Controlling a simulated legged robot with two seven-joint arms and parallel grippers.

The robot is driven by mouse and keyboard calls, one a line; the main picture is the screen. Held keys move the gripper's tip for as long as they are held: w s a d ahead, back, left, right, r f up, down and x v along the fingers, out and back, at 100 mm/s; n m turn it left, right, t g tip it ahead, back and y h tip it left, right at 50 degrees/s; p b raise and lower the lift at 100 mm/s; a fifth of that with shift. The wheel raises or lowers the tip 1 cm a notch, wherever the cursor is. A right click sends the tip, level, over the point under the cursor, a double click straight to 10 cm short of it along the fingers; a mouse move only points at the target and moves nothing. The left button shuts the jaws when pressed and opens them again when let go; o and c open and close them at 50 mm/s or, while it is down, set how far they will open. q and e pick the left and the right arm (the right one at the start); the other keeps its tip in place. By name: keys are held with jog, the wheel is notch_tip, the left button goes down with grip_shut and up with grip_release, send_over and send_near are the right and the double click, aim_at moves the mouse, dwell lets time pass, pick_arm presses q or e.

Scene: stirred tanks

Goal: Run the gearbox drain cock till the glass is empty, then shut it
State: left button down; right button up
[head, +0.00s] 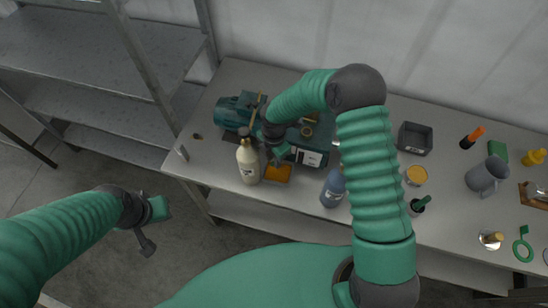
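The teal gearbox (312,134) with its finned motor (234,112) stands at the left of the bench, partly covered by my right arm. My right gripper (279,154) is over its front side, just above an orange-yellow tray (277,173). I cannot tell whether its fingers are shut or touching anything. The drain cock and the glass cannot be made out; the gripper and arm cover that area. My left gripper (150,228) hangs empty over the floor, left of the bench; its finger opening is unclear.
A cream bottle (248,163) stands close left of the tray, and a blue-grey bottle (333,188) to its right. A dark bin (415,138), an amber-filled dish (416,175) and a grey jug (486,176) are further right. Metal shelving (100,60) stands at the left.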

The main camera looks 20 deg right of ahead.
jog(key=shift+a, duration=0.1)
grip_shut()
jog(key=shift+s+r, duration=0.1)
jog(key=shift+d, duration=0.25)
jog(key=shift+a, duration=0.1)
jog(key=shift+w+a+m, duration=0.1)
jog(key=shift+w+m, duration=0.2)
jog(key=shift+m, duration=0.3)
jog(key=m, duration=0.2)
jog(key=w+m+b, duration=0.1)
jog(key=m, duration=0.1)
jog(key=shift+w+m+b, duration=0.2)
jog(key=shift+m+b, duration=0.1)
jog(key=shift+m, duration=0.1)
jog(key=shift+w+d+r+m+b, duration=0.1)
jog(key=shift+w+m+b, duration=0.2)
jog(key=shift+m, duration=0.75)
jog(key=shift+w+d+m+b, duration=0.1)
jog(key=shift+w+m+b, duration=0.15)
jog(key=shift+m, duration=0.8)
